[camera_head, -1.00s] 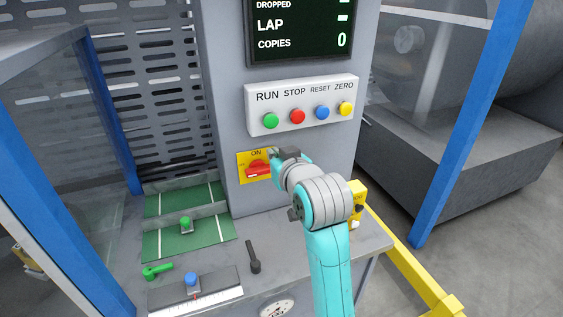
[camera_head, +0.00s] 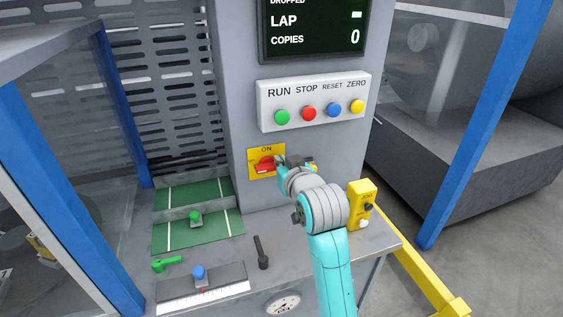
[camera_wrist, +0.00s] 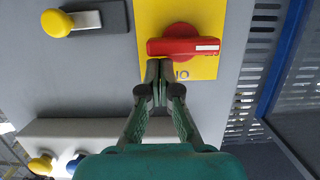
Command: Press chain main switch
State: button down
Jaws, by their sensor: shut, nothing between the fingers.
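The main switch is a red rotary handle (camera_head: 264,167) on a yellow plate (camera_head: 254,175) marked ON, on the front of the grey column. In the wrist view, the red handle (camera_wrist: 180,46) lies crosswise on its yellow plate (camera_wrist: 208,14), with a white stripe at its right end. The view is inverted, so the ON label reads upside down. My gripper (camera_wrist: 156,72) is shut and empty. Its fingertips are at the ON side of the handle, close to it; I cannot tell whether they touch. In the head view, my gripper (camera_head: 280,160) overlaps the plate's right side.
A button panel (camera_head: 315,92) with RUN, STOP, RESET and ZERO buttons is above the switch. A yellow box (camera_head: 359,190) with knobs stands to the right. In the wrist view, a yellow knob (camera_wrist: 57,22) is beside the switch. A black lever (camera_head: 262,252) stands on the table.

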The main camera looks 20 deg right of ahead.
jog(key=shift+d+f+m+y, duration=0.2)
jog(key=shift+m+y, duration=0.1)
jog(key=shift+m, duration=0.3)
notch_tip(320, 180, down, 5)
jog(key=m+y, duration=0.1)
jog(key=m, duration=0.3)
jog(key=m+t+y, duration=0.1)
jog(key=m, duration=0.3)
jog(key=m+t+y, duration=0.1)
jog(key=m, duration=0.4)
jog(key=shift+r+y, duration=0.1)
jog(key=shift+y, duration=0.3)
jog(key=shift+d, duration=0.1)
dwell(0.7)
